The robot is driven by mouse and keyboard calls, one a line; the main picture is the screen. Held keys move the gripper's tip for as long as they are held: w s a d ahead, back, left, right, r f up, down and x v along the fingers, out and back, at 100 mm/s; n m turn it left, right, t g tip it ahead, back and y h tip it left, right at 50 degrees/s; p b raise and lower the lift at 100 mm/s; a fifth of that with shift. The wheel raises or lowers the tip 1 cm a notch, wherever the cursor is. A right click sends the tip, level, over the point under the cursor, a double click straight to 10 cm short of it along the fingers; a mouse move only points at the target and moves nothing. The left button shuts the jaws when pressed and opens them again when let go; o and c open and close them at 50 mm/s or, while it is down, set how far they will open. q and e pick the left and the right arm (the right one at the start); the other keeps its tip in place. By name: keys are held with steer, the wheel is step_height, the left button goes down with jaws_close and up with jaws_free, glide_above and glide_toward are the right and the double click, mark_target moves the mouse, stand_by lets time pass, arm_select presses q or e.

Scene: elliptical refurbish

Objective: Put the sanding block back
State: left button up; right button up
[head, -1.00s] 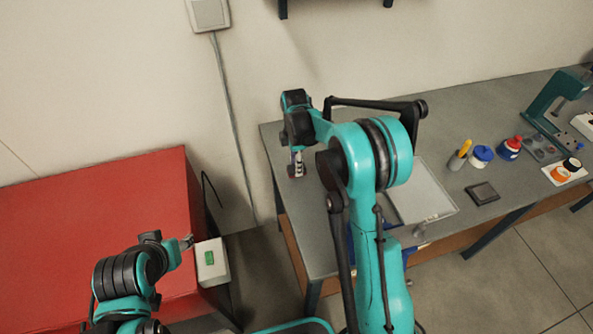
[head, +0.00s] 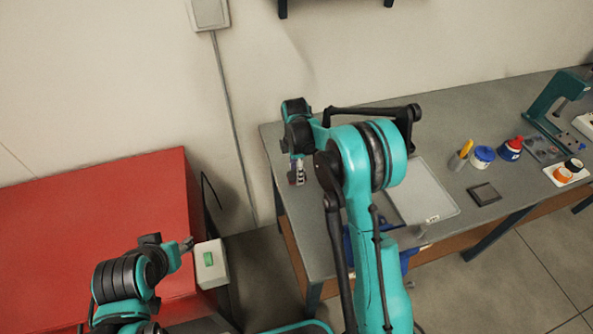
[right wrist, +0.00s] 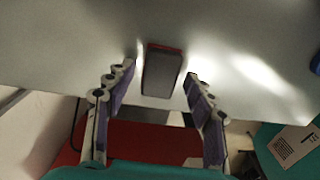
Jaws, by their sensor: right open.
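The sanding block (right wrist: 162,70), dark grey with a red edge, rests on the grey workbench top (right wrist: 235,60) in the right wrist view. My right gripper (right wrist: 160,78) is open, with its fingertips on either side of the near part of the block and gaps left and right. In the head view my right gripper (head: 297,172) is low over the bench's left end; the block there is mostly hidden. My left gripper (head: 187,244) is by a white box with a green button; its jaws are too small to read.
A pale grey tray (head: 425,192) lies at the bench front, partly behind my right arm. A dark square pad (head: 484,194), a blue-lidded jar (head: 482,157), a red-capped bottle (head: 511,148) and a green press (head: 553,105) stand to the right. A red cabinet (head: 90,215) is at left.

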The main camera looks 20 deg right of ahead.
steer(key=s+r+m+t+p, duration=0.1)
steer(key=s+r+m+p, duration=0.25)
steer(key=r, duration=1.35)
steer(key=s+r+m+t+b, duration=0.1)
steer(key=s+m+t, duration=0.5)
steer(key=s+m, duration=0.9)
steer(key=s+r, duration=0.1)
steer(key=s, duration=0.6)
steer(key=shift+s+t, duration=0.25)
steer(key=shift+t, duration=0.15)
steer(key=shift+d+f, duration=0.1)
